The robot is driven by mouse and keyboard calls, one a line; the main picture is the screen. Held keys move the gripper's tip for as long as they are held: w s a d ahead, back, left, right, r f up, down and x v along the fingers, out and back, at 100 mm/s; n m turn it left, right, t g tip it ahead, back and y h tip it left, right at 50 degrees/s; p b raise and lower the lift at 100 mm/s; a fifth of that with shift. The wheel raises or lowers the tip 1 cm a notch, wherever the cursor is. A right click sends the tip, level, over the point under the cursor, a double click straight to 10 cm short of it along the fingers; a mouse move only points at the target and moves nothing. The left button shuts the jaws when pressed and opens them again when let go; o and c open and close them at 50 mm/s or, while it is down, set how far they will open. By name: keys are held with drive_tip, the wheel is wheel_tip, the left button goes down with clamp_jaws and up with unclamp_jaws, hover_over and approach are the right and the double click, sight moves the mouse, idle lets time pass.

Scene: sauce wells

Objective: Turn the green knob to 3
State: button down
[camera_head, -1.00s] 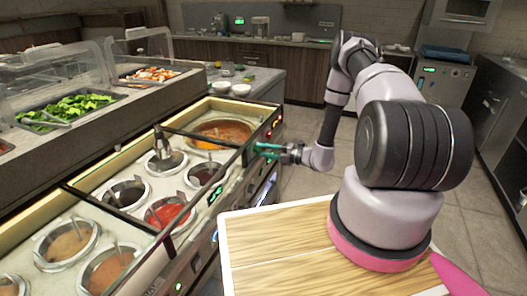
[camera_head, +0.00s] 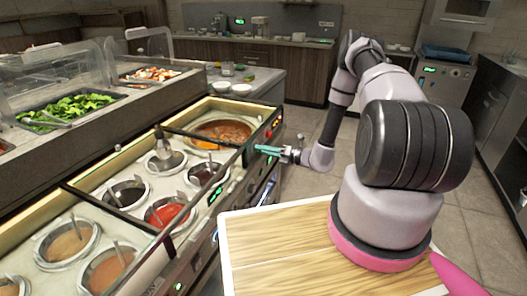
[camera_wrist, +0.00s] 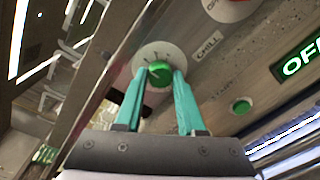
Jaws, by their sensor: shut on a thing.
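The green knob (camera_wrist: 160,72) sits on a pale round dial on the front panel of the sauce well counter, in the wrist view. The dial has small marks that are too small to read, so the knob's setting cannot be told. My gripper (camera_wrist: 158,88) has its two teal fingers on either side of the knob, shut on it. In the head view my gripper (camera_head: 268,151) reaches the counter's front panel from the right, and the knob is hidden there.
A green button (camera_wrist: 241,106) is right of the dial. A green-lit display (camera_wrist: 302,61) is at the right. Sauce wells, including red sauce (camera_head: 168,212), lie behind the panel. Floor behind my arm is clear.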

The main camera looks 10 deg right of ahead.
drive_tip(key=shift+s, duration=0.1)
idle(0.3)
drive_tip(key=c, duration=0.5)
unclamp_jaws()
drive_tip(key=shift+d, duration=0.1)
drive_tip(key=v, duration=1)
drive_tip(key=shift+s+d, duration=0.25)
